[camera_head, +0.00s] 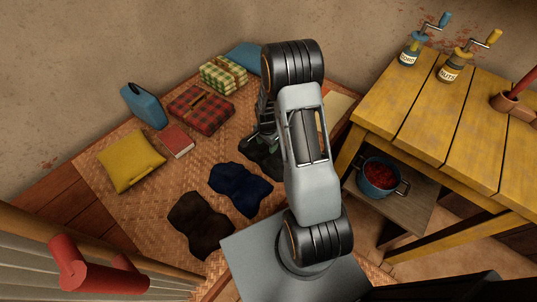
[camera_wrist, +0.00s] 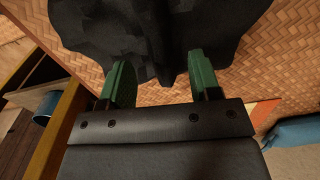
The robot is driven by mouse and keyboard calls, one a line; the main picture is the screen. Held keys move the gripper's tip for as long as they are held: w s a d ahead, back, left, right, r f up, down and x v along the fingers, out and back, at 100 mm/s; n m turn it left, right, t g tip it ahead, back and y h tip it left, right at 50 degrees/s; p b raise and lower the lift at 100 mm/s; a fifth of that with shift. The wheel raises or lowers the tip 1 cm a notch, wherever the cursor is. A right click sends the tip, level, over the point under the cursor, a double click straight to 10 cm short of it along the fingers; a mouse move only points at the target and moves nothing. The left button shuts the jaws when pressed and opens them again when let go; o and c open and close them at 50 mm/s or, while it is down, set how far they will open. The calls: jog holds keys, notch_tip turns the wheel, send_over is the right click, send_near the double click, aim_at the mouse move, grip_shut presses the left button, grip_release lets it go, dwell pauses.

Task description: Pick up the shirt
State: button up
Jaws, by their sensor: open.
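A crumpled black cloth, which looks like a shirt (camera_head: 259,166), lies on the woven mat (camera_head: 148,202) under my gripper, partly hidden by my arm. In the wrist view the same black cloth (camera_wrist: 105,30) fills the top, with a fold rising between the fingertips. My gripper (camera_head: 264,144) is open above it, and its two green fingers (camera_wrist: 160,65) sit on either side of the fold. I cannot tell whether they touch it. A navy cloth (camera_head: 240,189) and a dark brown cloth (camera_head: 200,224) lie to the left, also flat and crumpled.
On the mat are a yellow cushion (camera_head: 131,160), a red book (camera_head: 177,141), folded red plaid (camera_head: 201,109) and green plaid (camera_head: 223,74) cloths, and a blue bag (camera_head: 144,105). A yellow table (camera_head: 440,115) stands right, with a blue pot (camera_head: 379,178) on its lower shelf.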

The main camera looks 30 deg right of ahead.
aim_at(267, 149)
jog(key=shift+f+b, duration=0.3)
jog(key=shift+f, duration=1.6)
grip_shut()
